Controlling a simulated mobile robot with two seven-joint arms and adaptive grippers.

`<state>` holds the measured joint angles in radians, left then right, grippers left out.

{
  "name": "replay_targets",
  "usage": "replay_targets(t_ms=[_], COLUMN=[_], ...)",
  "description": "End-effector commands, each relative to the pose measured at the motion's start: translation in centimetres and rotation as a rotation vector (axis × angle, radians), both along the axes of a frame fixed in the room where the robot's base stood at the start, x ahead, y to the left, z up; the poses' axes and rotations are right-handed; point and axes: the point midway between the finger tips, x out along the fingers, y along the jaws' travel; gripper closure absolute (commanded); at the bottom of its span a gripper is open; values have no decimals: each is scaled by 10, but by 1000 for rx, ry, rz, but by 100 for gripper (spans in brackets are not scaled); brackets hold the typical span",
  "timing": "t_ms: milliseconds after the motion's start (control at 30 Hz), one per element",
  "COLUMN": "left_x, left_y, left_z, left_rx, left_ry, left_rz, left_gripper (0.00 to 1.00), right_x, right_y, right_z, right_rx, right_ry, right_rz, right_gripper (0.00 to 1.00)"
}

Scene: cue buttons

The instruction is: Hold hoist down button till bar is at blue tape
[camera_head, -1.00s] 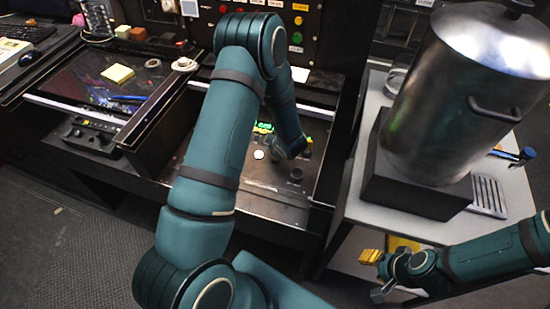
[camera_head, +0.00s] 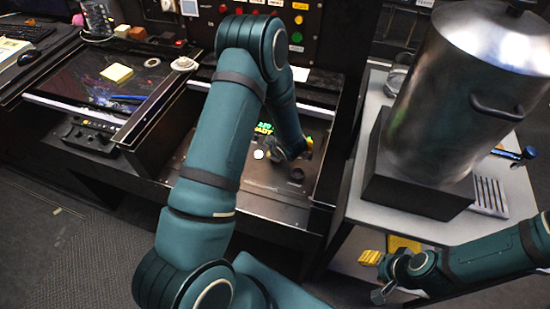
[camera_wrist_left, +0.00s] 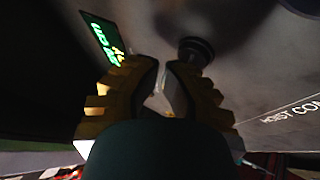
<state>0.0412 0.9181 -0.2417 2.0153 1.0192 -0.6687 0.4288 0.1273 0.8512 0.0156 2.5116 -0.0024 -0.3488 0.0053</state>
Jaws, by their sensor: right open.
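My left arm reaches over the control desk in the head view, its left gripper (camera_head: 305,150) low over the panel and partly hidden by its own wrist. In the left wrist view its two yellow-ribbed fingers (camera_wrist_left: 165,65) have a narrow gap between the tips. A dark round button or knob (camera_wrist_left: 196,50) lies just beyond the right fingertip; I cannot tell whether they touch. A panel label (camera_wrist_left: 290,110) reads "HOIST CON", cut off. A lit green display (camera_head: 264,128) also shows in the wrist view (camera_wrist_left: 104,40); its text is unreadable. My right gripper (camera_head: 372,274) is open and empty.
A white round button (camera_head: 258,155) and a black knob (camera_head: 297,174) are on the desk panel. A large metal pot (camera_head: 455,100) stands on a black block on the white cart (camera_head: 350,215) at right. I cannot make out the bar or blue tape.

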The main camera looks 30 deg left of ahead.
Motion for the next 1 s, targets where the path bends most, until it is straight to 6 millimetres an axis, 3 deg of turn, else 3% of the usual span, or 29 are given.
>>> replay_targets(t_ms=[1000], left_x=[0], left_y=[0], left_z=[-8], left_rx=[0], left_ry=[1], left_rz=[0], left_gripper=[100], right_x=[0], right_y=[0], right_z=[-6], right_rx=[0], right_ry=[0], right_rz=[0], right_gripper=[53])
